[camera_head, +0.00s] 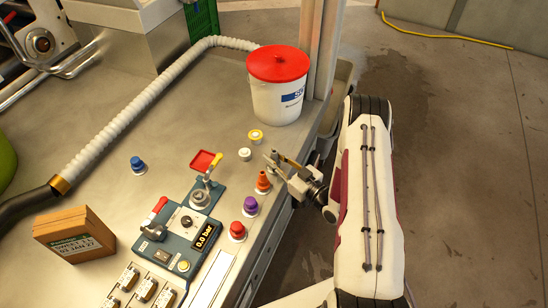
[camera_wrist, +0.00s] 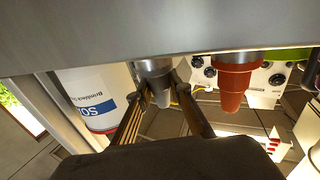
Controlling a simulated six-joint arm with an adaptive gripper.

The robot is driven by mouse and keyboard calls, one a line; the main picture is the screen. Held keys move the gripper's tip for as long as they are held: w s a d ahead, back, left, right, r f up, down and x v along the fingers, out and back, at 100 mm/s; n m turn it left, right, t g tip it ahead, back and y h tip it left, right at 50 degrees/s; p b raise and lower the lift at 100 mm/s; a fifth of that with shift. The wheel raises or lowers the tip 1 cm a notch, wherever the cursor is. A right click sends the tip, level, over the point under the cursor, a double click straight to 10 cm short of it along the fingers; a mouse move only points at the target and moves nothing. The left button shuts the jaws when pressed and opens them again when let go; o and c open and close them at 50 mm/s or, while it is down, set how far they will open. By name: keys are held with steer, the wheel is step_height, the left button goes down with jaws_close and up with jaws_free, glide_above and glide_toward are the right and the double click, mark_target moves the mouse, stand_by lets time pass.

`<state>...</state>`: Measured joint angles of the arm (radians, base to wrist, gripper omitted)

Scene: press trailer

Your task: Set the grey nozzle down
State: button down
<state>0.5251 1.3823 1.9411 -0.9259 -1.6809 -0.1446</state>
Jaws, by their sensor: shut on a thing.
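The grey nozzle (camera_wrist: 160,92) is between the two fingers of my gripper (camera_wrist: 162,112) in the wrist view, which shows the scene upside down. The fingers are shut on it from both sides. In the head view my gripper (camera_head: 277,163) is low at the right edge of the metal bench (camera_head: 105,120), and the nozzle is mostly hidden by the fingers. The nozzle looks upright and close to the bench; I cannot tell whether its base touches. An orange nozzle (camera_head: 262,182) stands beside it and also shows in the wrist view (camera_wrist: 233,85).
Purple (camera_head: 250,205) and red (camera_head: 237,230) nozzles stand nearer, with a yellow-topped (camera_head: 255,136) and a white one (camera_head: 245,154) behind. A white bucket (camera_head: 277,98) with a red lid is behind. A control panel (camera_head: 178,236) and a cardboard box (camera_head: 75,237) are left.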

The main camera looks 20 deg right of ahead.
steer(key=shift+f, duration=0.1)
steer(key=c, duration=1.8)
jaws_free()
steer(key=shift+c, duration=0.2)
steer(key=shift+d+v, duration=0.15)
steer(key=shift+v, duration=1.15)
steer(key=shift+d+v, duration=0.15)
steer(key=shift+v, duration=2.35)
steer(key=shift+f, duration=0.15)
steer(key=shift+c, duration=0.3)
